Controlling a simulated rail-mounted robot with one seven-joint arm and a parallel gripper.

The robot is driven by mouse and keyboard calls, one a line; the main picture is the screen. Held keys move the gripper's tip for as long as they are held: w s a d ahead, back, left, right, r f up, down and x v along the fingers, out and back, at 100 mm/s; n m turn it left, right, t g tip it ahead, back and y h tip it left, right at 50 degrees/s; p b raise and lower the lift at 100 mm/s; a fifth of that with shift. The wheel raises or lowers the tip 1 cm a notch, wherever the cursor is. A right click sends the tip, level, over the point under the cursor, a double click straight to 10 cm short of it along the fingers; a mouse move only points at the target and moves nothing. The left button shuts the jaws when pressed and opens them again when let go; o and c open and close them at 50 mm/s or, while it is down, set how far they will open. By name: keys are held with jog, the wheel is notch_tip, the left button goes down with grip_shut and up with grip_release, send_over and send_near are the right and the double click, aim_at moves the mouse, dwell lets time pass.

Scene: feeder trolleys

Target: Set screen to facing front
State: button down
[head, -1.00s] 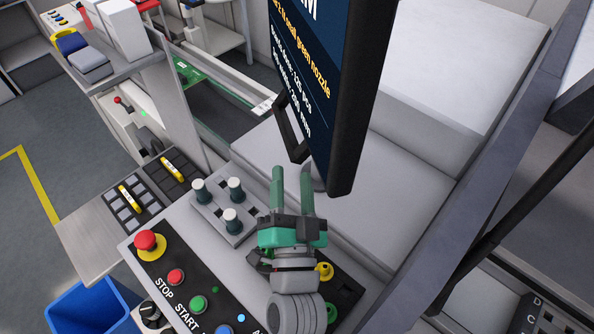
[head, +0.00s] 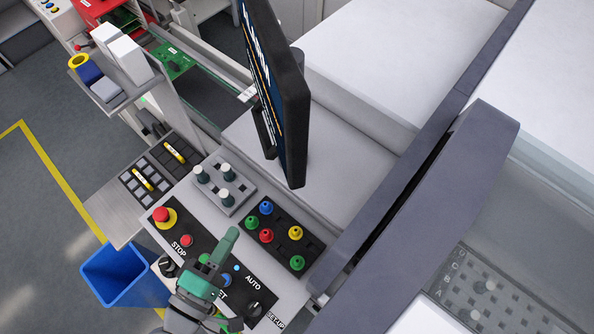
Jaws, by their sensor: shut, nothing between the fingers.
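The screen (head: 296,110) is a dark, thin monitor standing upright over the grey machine top. I see it nearly edge-on, with its lit blue face and white and orange text turned to the left of the picture. A dark handle (head: 264,133) sticks out at the lower left of its face. My gripper (head: 231,236), with green fingers, is shut and empty. It is above the control panel (head: 172,238), well below the screen in the picture and apart from it. It hides part of the panel's buttons and lettering.
A nozzle block (head: 270,229) with several coloured nozzles and a grey holder (head: 236,198) with white-topped pegs lie between my gripper and the screen. A red emergency button (head: 162,215) is to the left. A blue bin (head: 117,273) stands at lower left. A grey beam (head: 425,215) rises at right.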

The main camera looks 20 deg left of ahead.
jog(key=r, duration=0.1)
jog(key=p, duration=0.2)
send_near(286, 176)
jog(key=w+a, duration=0.2)
jog(key=w, duration=0.1)
jog(key=w+d, duration=0.1)
jog(key=w+d+p, duration=0.1)
jog(key=shift+d+r, duration=0.3)
jog(key=shift+w+d+f, duration=0.1)
jog(key=shift+w+d, duration=0.1)
jog(key=shift+d, duration=0.05)
jog(key=w+d, duration=0.3)
jog(key=d, duration=0.5)
jog(key=shift+d, duration=0.15)
